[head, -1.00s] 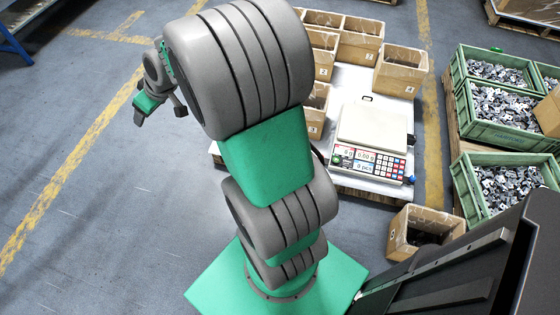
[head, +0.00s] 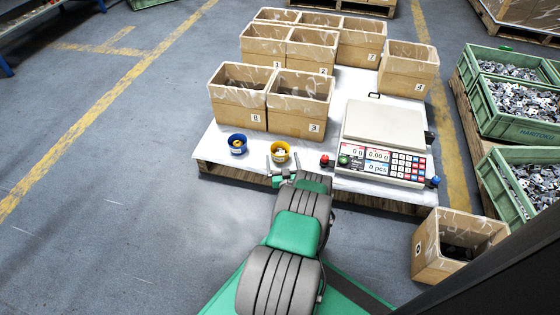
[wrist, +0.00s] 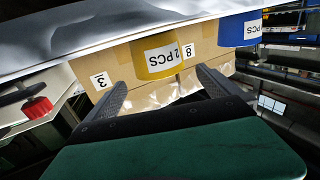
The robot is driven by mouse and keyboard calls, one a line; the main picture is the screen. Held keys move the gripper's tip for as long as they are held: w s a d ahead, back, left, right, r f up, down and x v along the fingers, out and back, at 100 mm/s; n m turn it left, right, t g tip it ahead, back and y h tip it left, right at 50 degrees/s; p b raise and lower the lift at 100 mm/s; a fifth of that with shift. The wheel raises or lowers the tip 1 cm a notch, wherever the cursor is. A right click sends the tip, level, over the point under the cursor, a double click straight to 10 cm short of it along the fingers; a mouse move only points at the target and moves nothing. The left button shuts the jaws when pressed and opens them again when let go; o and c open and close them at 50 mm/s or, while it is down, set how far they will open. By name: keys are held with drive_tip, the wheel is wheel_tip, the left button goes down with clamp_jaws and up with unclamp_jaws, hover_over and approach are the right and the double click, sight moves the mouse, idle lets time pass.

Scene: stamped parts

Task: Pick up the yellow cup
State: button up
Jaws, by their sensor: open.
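The yellow cup (head: 280,155) stands upright near the front edge of the white-topped table, with small parts in it. In the wrist view the yellow cup (wrist: 153,62) appears upside down and carries a "2 PCS" label. My gripper (head: 282,163) is open at the near side of the cup, one finger to its left and one to its right. In the wrist view my gripper (wrist: 160,77) frames the cup between its fingertips. I cannot tell how far the fingers reach along its sides. Nothing is held.
A blue cup (head: 237,145) stands just left of the yellow one. Cardboard bins (head: 297,105) rise close behind, and the scale (head: 382,140) stands to the right, with a red knob (head: 324,160) near its left corner. Floor on the left is clear.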

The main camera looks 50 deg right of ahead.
sight(280, 149)
drive_tip(key=b+x, duration=0.1)
drive_tip(key=x, duration=0.1)
drive_tip(key=b+x, duration=0.1)
drive_tip(key=x, duration=0.1)
drive_tip(key=b+x, duration=0.2)
drive_tip(key=shift+w+d+f, duration=0.1)
drive_tip(key=shift+f, duration=0.2)
drive_tip(key=shift+w+d+r, duration=0.1)
drive_tip(key=shift+d, duration=0.05)
drive_tip(key=c, duration=1.4)
